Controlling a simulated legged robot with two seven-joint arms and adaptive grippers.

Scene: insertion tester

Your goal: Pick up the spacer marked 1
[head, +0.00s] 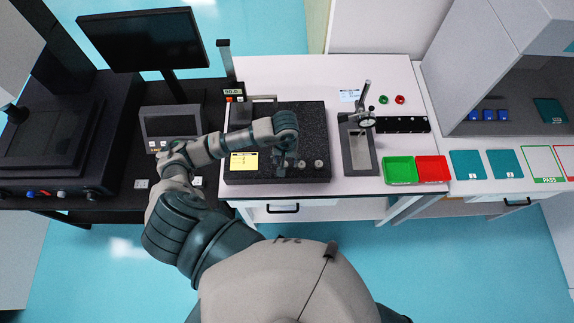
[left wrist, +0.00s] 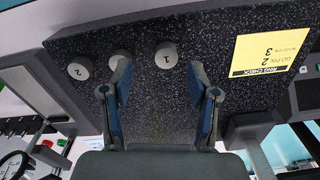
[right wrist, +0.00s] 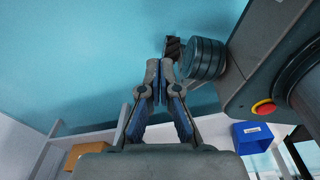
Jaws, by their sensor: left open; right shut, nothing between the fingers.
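The spacer marked 1 (left wrist: 165,55) is a light grey round piece on the dark speckled granite plate (head: 249,114). In the left wrist view it lies at the level of my fingertips, between the two fingers' lines. The spacer marked 2 (left wrist: 79,69) is further left, outside the fingers. A third spacer (left wrist: 117,58) between them is partly hidden by a finger, so its mark cannot be read. My left gripper (left wrist: 160,70) is open and empty; in the head view it points down at the plate (head: 288,162). My right gripper (right wrist: 160,68) is shut and empty, away from the plate.
A yellow note (head: 244,162) lies on the plate's left part. A dial gauge stand (head: 361,150) is right of the plate, with a green bin (head: 400,170) and a red bin (head: 432,169) beyond. A monitor (head: 142,40) stands at the back left.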

